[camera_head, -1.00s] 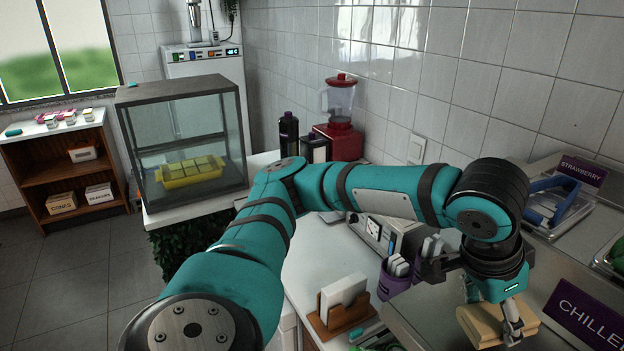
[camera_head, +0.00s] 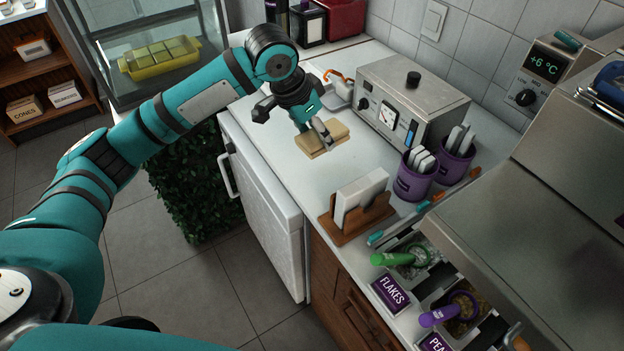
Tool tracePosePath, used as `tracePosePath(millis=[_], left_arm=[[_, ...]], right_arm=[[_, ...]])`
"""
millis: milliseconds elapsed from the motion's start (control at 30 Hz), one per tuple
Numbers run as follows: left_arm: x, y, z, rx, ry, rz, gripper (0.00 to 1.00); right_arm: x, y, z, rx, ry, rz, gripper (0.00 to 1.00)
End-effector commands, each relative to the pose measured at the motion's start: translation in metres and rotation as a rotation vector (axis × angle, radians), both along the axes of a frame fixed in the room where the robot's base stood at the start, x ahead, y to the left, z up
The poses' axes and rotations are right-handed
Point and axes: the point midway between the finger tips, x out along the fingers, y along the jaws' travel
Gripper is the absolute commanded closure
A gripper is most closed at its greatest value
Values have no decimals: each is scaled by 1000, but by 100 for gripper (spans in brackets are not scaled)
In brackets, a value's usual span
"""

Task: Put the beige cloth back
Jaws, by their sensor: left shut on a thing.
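The beige cloth (camera_head: 338,134) is a small folded block. It is at the white counter (camera_head: 290,158), left of the steel appliance. My left gripper (camera_head: 322,138) points down and is shut on the cloth. Whether the cloth touches the counter or is held just above it is hard to tell. The underside of the cloth is hidden. My right gripper is not in view.
The steel box with dials (camera_head: 412,95) stands right of the cloth. Purple cups (camera_head: 415,178) and a wooden holder with white cards (camera_head: 357,206) stand nearer the front. A glass case (camera_head: 150,75) is at the left. The counter between cloth and holder is clear.

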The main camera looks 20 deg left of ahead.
Motion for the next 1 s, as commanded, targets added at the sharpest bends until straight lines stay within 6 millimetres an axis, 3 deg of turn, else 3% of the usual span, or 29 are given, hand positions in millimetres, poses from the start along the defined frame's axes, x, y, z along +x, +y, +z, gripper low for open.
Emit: tracePosePath(millis=[33, 100, 367, 800, 1000], left_arm=[[7, -1, -22, -2, 7, -21, 68], [13, 1, -37, 6, 7, -42, 68], [18, 3, -80, 15, 10, -66, 68], [18, 3, -139, 15, 9, -66, 68], [18, 3, -149, 15, 6, -67, 68]], right_arm=[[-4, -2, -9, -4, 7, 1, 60], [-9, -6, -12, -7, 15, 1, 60], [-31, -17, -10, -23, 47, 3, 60], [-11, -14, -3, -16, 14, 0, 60], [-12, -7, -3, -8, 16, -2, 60]])
